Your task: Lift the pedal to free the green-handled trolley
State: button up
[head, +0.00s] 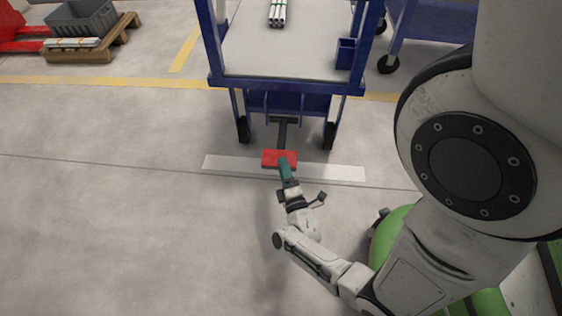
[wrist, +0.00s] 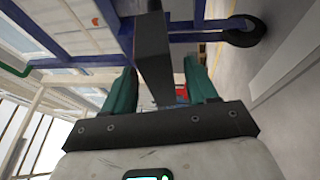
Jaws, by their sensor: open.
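A blue-framed trolley (head: 215,62) with a pale top stands ahead in the head view. Its handle is not clearly seen there; a green bar (wrist: 62,61) shows at the left of the wrist view. A red pedal (head: 270,157) on a dark lever (head: 283,132) sticks out low from the trolley's front. My gripper (head: 285,166) is at the pedal's near edge, overlapping it in the picture. In the wrist view its two green fingers (wrist: 160,82) are apart, with a dark bar (wrist: 152,48) running between them. I cannot tell whether they touch it.
White pipes (head: 277,12) lie on the trolley's top. Black wheels (head: 329,135) stand at its near corners. A white floor strip (head: 335,173) runs under the pedal. Another blue trolley (head: 430,22) is at the right; a pallet with a grey crate (head: 82,18) is far left. Floor at left is clear.

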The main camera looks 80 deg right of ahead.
aim_at(281, 143)
jog(key=shift+b+x, duration=0.3)
jog(key=shift+x, duration=1.45)
jog(key=shift+c, duration=0.4)
jog(key=shift+a, duration=0.1)
grip_shut()
